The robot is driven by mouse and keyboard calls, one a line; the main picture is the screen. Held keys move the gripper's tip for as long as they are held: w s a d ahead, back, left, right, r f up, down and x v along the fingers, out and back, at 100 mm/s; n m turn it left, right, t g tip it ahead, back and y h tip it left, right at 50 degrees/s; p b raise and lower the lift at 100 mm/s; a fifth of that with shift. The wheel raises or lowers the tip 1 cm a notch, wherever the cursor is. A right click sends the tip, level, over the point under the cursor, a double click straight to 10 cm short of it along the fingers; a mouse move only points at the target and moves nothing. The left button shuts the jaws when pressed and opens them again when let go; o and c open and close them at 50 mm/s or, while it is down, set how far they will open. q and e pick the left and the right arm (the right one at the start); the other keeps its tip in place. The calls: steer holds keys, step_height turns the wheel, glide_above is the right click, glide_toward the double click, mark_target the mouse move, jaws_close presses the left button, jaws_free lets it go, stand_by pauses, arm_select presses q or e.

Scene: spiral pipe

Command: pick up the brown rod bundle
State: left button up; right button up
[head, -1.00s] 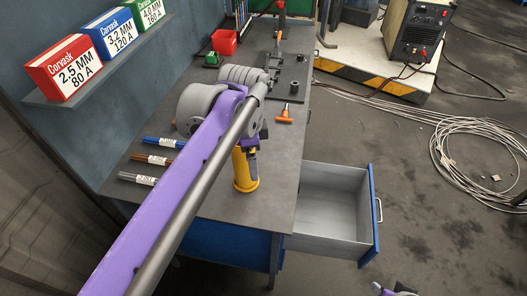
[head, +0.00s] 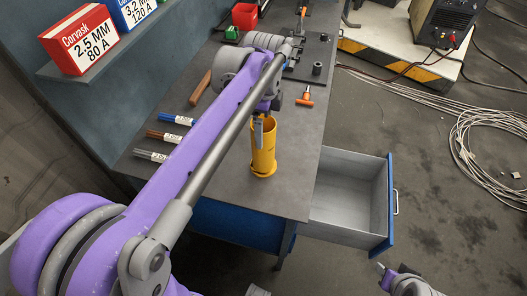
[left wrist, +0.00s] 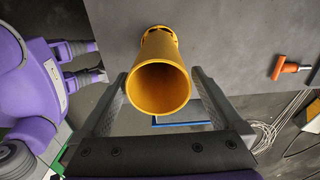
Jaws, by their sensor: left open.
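The brown rod bundle (head: 165,136), with a white label, lies on the workbench between the blue rod bundle (head: 178,119) and the grey rod bundle (head: 152,155). A yellow tube (head: 263,155) stands upright near the bench's front. My left gripper (head: 262,118) is at the tube's top, to the right of the brown bundle. In the left wrist view the open fingers (left wrist: 158,105) are on either side of the hollow tube (left wrist: 160,92); I cannot tell whether they touch it. My right gripper (head: 384,272) shows partly at the bottom right; its jaw state is unclear.
An open drawer (head: 380,235) juts out at the bench's right. An orange-handled tool (head: 305,97), a brown stick (head: 200,88) and a red bin (head: 245,16) are on the bench (head: 225,195). A shelf (head: 90,60) with boxes overhangs the left side.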

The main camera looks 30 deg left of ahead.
arm_select(q)
steer(key=shift+s+a+f, duration=0.1)
steer(key=shift+f, duration=1.75)
jaws_close()
